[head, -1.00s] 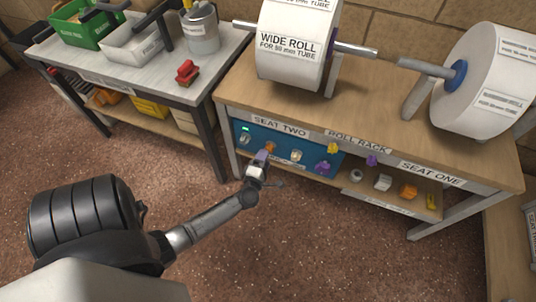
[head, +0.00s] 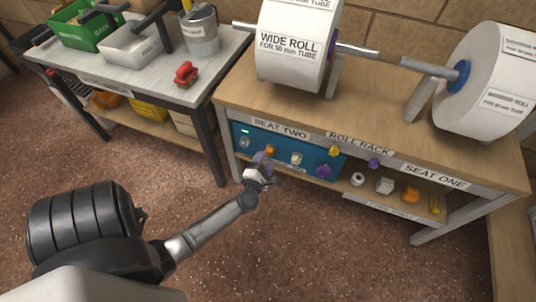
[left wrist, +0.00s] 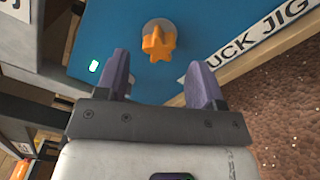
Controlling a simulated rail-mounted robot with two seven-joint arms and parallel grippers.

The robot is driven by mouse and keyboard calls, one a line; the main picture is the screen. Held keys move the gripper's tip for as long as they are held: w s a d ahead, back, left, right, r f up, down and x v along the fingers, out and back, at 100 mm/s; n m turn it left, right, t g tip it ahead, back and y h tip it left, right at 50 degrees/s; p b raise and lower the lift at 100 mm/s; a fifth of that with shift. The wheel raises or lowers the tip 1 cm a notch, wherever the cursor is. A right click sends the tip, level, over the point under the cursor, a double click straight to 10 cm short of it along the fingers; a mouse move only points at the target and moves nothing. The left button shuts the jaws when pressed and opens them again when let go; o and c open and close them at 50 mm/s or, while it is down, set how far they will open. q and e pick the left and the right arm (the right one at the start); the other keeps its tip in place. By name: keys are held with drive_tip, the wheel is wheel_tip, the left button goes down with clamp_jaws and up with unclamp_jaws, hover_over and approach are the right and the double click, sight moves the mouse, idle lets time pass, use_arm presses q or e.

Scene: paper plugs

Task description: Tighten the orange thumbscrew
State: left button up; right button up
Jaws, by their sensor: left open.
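The orange thumbscrew (left wrist: 158,42) sits on a round grey base on the blue panel (left wrist: 118,30) in the left wrist view. In the head view the thumbscrew (head: 270,150) shows small, just above my gripper's tips. My left gripper (head: 261,160) is in front of the panel's lower left part. In the left wrist view its two purple fingers (left wrist: 160,82) are apart and empty. The thumbscrew lies beyond the fingertips, roughly centred between them, with a visible gap. My right gripper is not in view.
The panel also bears a pale knob (head: 296,158), a yellow knob (head: 334,151) and a purple knob (head: 323,171). Small parts lie on the shelf (head: 395,207) at right. Above is the wooden bench (head: 385,120) with the paper rolls. A grey table (head: 150,72) stands left.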

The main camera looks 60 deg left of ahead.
sight(268, 154)
use_arm(q)
drive_tip(key=shift+x, duration=1.95)
drive_tip(key=c, duration=0.9)
